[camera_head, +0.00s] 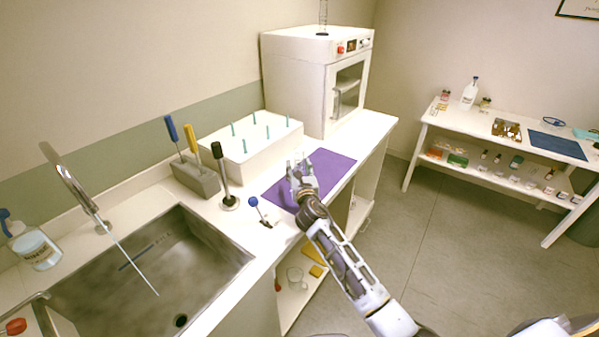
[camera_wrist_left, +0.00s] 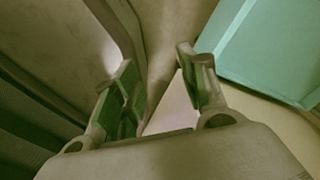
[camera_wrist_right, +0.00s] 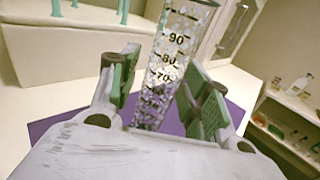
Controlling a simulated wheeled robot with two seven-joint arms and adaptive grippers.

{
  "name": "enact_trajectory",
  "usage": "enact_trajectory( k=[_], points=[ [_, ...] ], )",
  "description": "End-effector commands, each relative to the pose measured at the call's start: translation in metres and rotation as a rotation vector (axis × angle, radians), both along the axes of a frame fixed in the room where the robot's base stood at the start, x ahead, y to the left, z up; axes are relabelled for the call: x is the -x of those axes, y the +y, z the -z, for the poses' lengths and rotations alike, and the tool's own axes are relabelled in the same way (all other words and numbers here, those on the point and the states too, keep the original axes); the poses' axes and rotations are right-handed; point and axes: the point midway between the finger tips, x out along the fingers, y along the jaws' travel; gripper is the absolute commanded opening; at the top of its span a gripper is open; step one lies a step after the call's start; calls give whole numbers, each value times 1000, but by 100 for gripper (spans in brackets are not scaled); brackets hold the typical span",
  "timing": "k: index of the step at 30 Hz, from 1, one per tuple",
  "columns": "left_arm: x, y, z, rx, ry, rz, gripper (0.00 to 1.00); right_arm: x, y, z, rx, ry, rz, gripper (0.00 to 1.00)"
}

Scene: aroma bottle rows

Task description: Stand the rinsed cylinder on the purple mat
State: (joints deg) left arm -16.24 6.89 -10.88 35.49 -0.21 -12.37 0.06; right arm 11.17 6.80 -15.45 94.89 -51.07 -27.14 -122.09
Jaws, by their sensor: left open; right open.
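The clear graduated cylinder (camera_wrist_right: 170,65), with black marks and droplets, is between the open fingers of my right gripper (camera_wrist_right: 163,95). In the right wrist view its lower part is against the purple mat (camera_wrist_right: 42,128); its base is hidden by the gripper body. In the head view my right gripper (camera_head: 300,174) is over the purple mat (camera_head: 330,165), with the cylinder only faintly visible there. My left gripper (camera_wrist_left: 158,88) is open and empty in the left wrist view, outside the head view.
A white peg rack (camera_head: 245,150) and an oven (camera_head: 300,85) stand behind the mat. Another glass cylinder (camera_head: 323,15) is on the oven. A teal surface (camera_wrist_left: 265,50) is near my left gripper.

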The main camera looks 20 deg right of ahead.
Motion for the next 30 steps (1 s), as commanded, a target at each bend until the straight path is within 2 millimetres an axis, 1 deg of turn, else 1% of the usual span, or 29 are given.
enact_trajectory(
  k=[5, 11, 18, 30],
  points=[
    [1, -8, -2, 8, 2, -2, 43, 0, 0, -4, 0, 0, 0, 48],
    [5, -12, -1, 13, 5, -3, 43, 12, 1, -2, 1, 0, 0, 48],
    [8, -7, -1, 7, 9, -2, 43, 35, 4, -2, 1, 1, 0, 48],
    [6, 0, -2, 0, 6, 1, 43, 75, 9, -2, 0, 0, 0, 48]
  ],
)
